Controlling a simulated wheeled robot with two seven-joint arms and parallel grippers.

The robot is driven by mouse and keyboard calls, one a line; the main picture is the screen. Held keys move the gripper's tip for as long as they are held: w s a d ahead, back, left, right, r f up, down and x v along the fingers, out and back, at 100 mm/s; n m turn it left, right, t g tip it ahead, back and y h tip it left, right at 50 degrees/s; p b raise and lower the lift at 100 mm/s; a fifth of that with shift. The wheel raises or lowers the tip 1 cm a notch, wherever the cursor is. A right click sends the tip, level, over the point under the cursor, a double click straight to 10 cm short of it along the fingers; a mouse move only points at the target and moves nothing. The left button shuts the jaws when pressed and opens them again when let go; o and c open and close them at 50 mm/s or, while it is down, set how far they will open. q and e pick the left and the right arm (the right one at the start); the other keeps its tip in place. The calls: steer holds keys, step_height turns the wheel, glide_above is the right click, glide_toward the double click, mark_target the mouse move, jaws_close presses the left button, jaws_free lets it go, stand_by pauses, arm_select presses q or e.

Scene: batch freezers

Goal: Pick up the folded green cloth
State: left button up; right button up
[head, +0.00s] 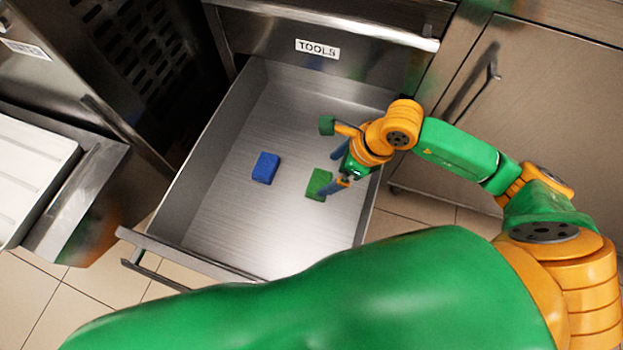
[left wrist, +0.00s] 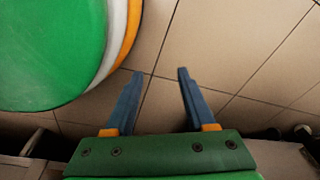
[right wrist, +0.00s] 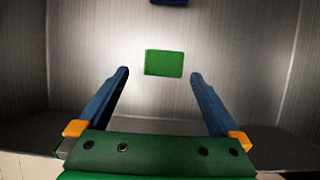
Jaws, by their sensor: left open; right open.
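The folded green cloth (head: 318,184) is a small green block lying on the floor of the open steel drawer, right of its middle. In the right wrist view the green cloth (right wrist: 164,63) lies just beyond the fingertips, between their lines. My right gripper (head: 328,173) is open above the drawer, beside and over the cloth; one finger overlaps it in the head view. The right gripper (right wrist: 160,73) holds nothing. My left gripper (left wrist: 160,72) is open and empty over the tiled floor, and is not seen in the head view.
A blue folded cloth or block (head: 266,167) lies left of the green one in the drawer (head: 205,130). Drawer walls surround both. A drawer front labelled TOOLS (head: 318,49) is above. A cabinet door with a handle (head: 490,70) stands right. The drawer's front half is clear.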

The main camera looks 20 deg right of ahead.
mark_target(321, 183)
steer(key=f, duration=0.2)
steer(key=shift+w+d+f+b, duration=0.2)
steer(key=shift+d+f+b, duration=0.05)
steer(key=shift+f+b, duration=0.05)
steer(key=shift+w+f, duration=0.1)
steer(key=shift+f, duration=0.05)
steer(key=b+x, duration=0.2)
steer(key=x, duration=0.4)
arm_select(q)
steer(key=w, duration=0.1)
steer(key=w+d+f, duration=0.1)
steer(key=w, duration=0.1)
steer(key=shift+w+d+f, duration=0.1)
steer(key=shift+d+f, duration=0.2)
arm_select(e)
steer(key=c, duration=1)
